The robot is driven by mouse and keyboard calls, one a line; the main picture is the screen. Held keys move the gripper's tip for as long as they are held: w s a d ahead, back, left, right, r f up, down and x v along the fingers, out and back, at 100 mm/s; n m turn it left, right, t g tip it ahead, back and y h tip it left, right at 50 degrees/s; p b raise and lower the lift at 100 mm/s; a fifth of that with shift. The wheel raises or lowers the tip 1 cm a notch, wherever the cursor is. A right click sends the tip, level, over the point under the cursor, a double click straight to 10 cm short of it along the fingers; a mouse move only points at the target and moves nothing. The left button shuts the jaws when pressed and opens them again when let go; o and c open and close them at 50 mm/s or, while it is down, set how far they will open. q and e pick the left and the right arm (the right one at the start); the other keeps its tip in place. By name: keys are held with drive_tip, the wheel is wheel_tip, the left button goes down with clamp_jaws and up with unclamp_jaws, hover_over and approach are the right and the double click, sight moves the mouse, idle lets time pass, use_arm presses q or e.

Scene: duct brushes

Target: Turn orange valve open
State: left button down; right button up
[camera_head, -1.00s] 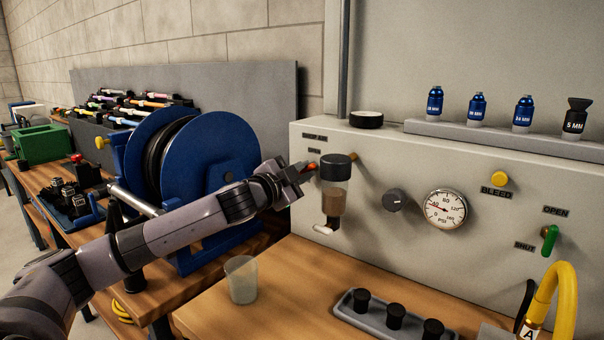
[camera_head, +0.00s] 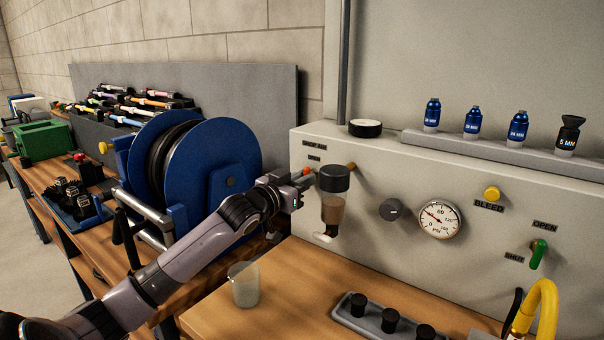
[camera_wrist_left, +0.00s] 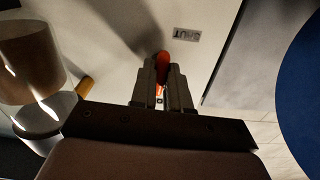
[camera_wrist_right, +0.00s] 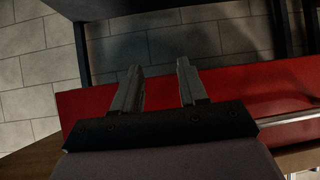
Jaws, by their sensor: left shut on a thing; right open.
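The orange valve handle (camera_head: 306,171) is on the left end of the grey panel, beside a clear filter bowl with a dark cap (camera_head: 334,180). My left gripper (camera_head: 303,180) is at the handle. In the left wrist view the fingers (camera_wrist_left: 163,88) are closed around the orange handle (camera_wrist_left: 163,62), whose rounded end shows beyond the fingertips. A SHUT label (camera_wrist_left: 187,34) is on the panel near it. In the head view a small label (camera_head: 314,159) sits just above the handle. My right gripper (camera_wrist_right: 160,90) is open and empty, over a red surface.
A blue hose reel (camera_head: 215,165) stands close behind my left arm. A clear cup (camera_head: 244,284) stands on the bench below. A pressure gauge (camera_head: 439,219), a yellow bleed button (camera_head: 491,194) and a green lever (camera_head: 538,254) are farther right on the panel.

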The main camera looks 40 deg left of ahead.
use_arm(q)
drive_tip(key=shift+n, duration=0.4)
drive_tip(key=c, duration=1.1)
unclamp_jaws()
drive_tip(key=shift+c, duration=0.2)
drive_tip(key=shift+s, duration=0.1)
drive_tip(key=s, duration=0.7)
drive_tip(key=shift+d, duration=0.4)
